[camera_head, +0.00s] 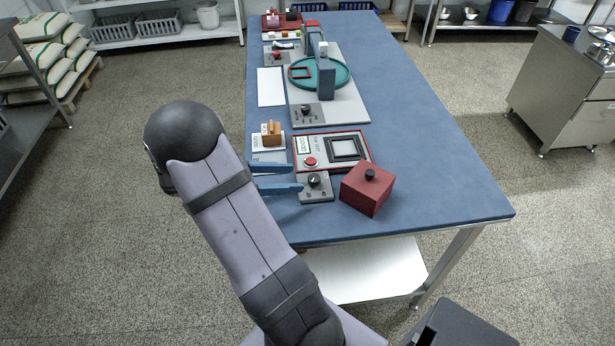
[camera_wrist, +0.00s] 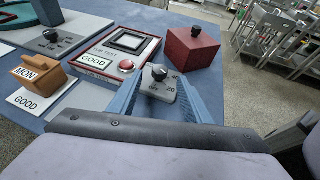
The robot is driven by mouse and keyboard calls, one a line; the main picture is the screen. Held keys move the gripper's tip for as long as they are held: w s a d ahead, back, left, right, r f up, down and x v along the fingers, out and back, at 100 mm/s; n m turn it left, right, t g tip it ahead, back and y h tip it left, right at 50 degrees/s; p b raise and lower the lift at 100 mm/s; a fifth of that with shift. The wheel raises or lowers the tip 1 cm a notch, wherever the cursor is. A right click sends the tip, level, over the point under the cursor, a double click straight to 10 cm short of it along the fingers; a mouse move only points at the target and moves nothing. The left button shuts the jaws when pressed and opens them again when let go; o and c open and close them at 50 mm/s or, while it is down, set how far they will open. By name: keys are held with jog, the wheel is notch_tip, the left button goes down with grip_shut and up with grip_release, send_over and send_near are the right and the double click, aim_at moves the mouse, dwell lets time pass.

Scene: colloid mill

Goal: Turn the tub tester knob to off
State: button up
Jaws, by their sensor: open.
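The tub tester (camera_head: 358,133) is a red-framed panel with a dark square window, a red button and a GOOD card; it also shows in the wrist view (camera_wrist: 92,66). A small grey box (camera_head: 318,195) in front of it carries the black tub tester knob (camera_head: 315,180). In the wrist view the knob (camera_wrist: 159,73) stands above marks that look like Off, 20 and 40; I cannot tell which one it points to. My gripper (camera_head: 295,178) is open, its blue fingers pointing at the knob box. In the wrist view the fingers lie either side of the box, apart from the knob.
A red block with a black knob (camera_head: 366,190) stands right of the knob box. A wooden stamp (camera_head: 272,134) and cards lie left of the tester. Behind is a grey plate with another knob (camera_head: 306,110) and a teal disc (camera_head: 339,75). The table's right side is clear.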

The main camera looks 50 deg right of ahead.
aim_at(314, 178)
jog(key=shift+p+x, duration=0.35)
jog(key=shift+x, duration=2.8)
jog(key=shift+a, duration=0.1)
jog(key=c, duration=1.1)
